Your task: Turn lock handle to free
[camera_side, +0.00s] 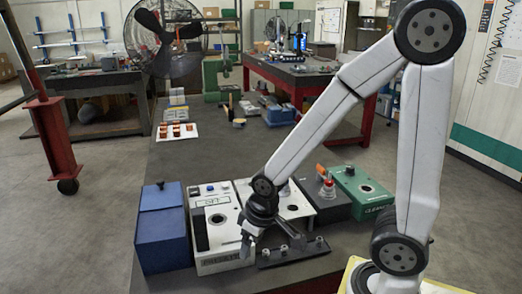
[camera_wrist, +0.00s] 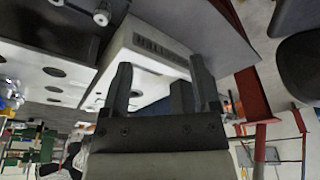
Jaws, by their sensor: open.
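My gripper (camera_side: 246,243) hangs low at the front face of a white box (camera_side: 222,222) with a round hole and a black strip on top. In the wrist view, my gripper's fingers (camera_wrist: 163,90) are spread apart with nothing held between them, and the white box's labelled front (camera_wrist: 160,48) lies just beyond. A dark plate with several short posts (camera_side: 293,252) is right of my gripper at the bench front. An orange-red lever (camera_side: 321,170) stands on a dark box (camera_side: 331,206) further right. I cannot tell which part is the lock handle.
A blue box (camera_side: 162,238) stands left of the white box, and a green box (camera_side: 362,192) stands at the right. A white sheet with several orange pieces (camera_side: 177,138) lies further back. The grey bench top (camera_side: 215,155) behind the boxes is mostly clear.

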